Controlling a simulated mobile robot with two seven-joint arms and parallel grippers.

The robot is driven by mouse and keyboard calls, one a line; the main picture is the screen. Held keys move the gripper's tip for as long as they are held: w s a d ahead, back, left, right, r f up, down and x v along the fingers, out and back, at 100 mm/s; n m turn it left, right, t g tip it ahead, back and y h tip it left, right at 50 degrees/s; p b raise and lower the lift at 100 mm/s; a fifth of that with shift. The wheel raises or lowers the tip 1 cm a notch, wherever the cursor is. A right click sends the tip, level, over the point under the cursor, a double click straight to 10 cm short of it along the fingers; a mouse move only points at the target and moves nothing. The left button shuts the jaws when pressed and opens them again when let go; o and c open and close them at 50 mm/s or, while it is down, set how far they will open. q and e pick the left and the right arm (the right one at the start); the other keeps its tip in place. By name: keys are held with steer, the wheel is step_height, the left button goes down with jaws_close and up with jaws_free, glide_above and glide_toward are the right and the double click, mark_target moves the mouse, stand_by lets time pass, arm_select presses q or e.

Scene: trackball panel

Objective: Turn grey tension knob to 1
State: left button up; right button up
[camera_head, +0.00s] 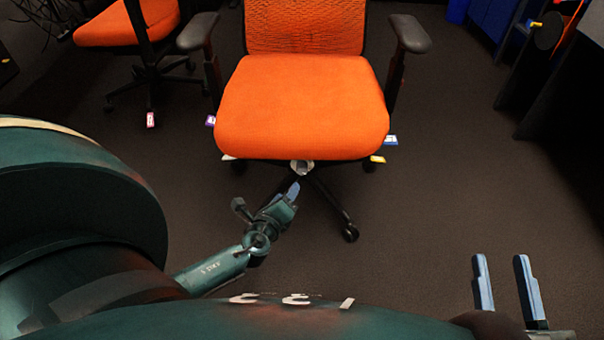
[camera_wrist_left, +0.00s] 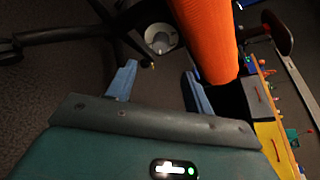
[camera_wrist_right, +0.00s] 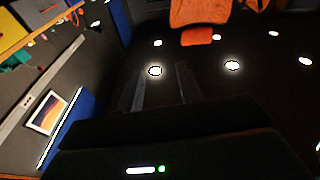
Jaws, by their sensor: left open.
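The grey tension knob (camera_head: 302,167) shows under the front edge of the orange chair's seat (camera_head: 300,105). In the left wrist view the knob (camera_wrist_left: 161,38) is a round grey disc beyond the fingertips, between their lines, with a gap. Its scale or setting cannot be read. My left gripper (camera_head: 291,190) is just below and in front of the knob in the head view. Its fingers stand apart and empty in the left wrist view (camera_wrist_left: 159,68). My right gripper (camera_head: 500,262) is open and empty at the lower right, well away from the chair.
The chair's dark base legs (camera_head: 330,205) spread below the seat, close to my left gripper. Small coloured tags hang around the seat, including a yellow one (camera_head: 377,159). A second orange chair (camera_head: 125,25) stands at the back left. Carpet (camera_head: 440,190) to the right is clear.

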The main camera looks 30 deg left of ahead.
arm_select(q)
steer(key=b, duration=0.2)
glide_toward(300, 171)
steer(key=w, duration=0.2)
steer(key=x, duration=0.2)
steer(key=b+x, duration=0.1)
steer(key=x, duration=0.1)
steer(key=b+x, duration=0.1)
steer(key=x, duration=0.1)
steer(key=shift+s+a+f, duration=0.1)
steer(key=shift+a+f, duration=0.1)
steer(key=shift+f, duration=0.15)
steer(key=shift+w+a+f, duration=0.1)
steer(key=shift+w+a, duration=0.1)
steer(key=shift+w, duration=0.5)
arm_select(e)
steer(key=shift+w+d+r+n+t+y, duration=0.1)
steer(key=shift+w+r+n+t+y, duration=0.15)
steer(key=shift+r+n+t+y, duration=0.45)
steer(key=shift+w+d+r+n+t+y, duration=0.1)
steer(key=shift+w+r+n+t+y, duration=0.15)
steer(key=shift+r+n+y, duration=0.8)
steer(key=shift+r+m+h, duration=0.25)
steer(key=shift+m, duration=0.1)
arm_select(q)
steer(key=c, duration=1)
